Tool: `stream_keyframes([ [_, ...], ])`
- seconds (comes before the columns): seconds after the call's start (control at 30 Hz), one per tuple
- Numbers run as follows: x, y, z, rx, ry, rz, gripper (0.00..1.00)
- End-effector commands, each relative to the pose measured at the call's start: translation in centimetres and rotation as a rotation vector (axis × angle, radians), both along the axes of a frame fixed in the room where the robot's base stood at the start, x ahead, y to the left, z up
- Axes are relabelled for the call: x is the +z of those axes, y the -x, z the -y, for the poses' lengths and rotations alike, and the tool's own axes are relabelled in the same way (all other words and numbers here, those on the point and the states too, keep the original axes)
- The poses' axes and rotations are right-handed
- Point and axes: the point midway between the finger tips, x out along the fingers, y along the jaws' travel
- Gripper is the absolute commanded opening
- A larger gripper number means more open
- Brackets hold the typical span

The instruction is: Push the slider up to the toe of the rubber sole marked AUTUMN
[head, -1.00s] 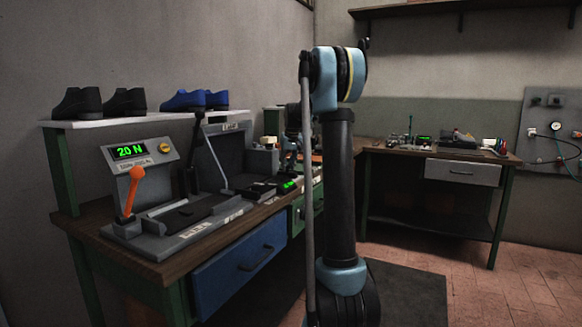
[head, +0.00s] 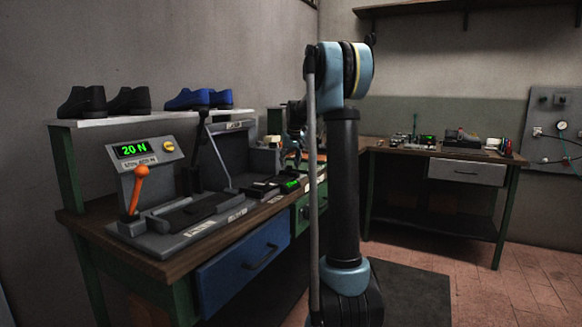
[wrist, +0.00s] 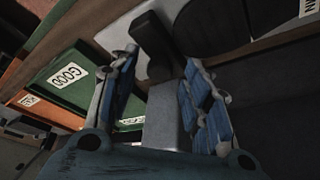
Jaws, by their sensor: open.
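My gripper (wrist: 161,60) is open, with blue pads on its two fingers. Between and beyond the fingers a black upright piece (wrist: 150,42) stands at a pale grey block (wrist: 166,122); it may be the slider, but I cannot tell. A dark rounded flat shape (wrist: 212,25), perhaps a sole's toe, lies just right of it. A white label (wrist: 309,8) at the top right is cut off, with only its last letters showing. In the head view, my gripper is small and partly behind my arm above the bench, and no AUTUMN marking is readable.
A green bin (wrist: 75,78) labelled GOOD and an orange bin (wrist: 30,82) lie left of my gripper. The workbench (head: 165,268) carries a press with an orange lever (head: 137,190) and a 20 N display (head: 131,149). Shoes (head: 82,101) stand on the shelf above.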

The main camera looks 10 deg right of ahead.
Motion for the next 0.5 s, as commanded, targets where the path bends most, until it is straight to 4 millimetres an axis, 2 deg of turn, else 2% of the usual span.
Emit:
stream_keyframes([
  [0.5, 8.2, 3.4, 0.5, 0.000, 0.000, -0.001, 0.44],
])
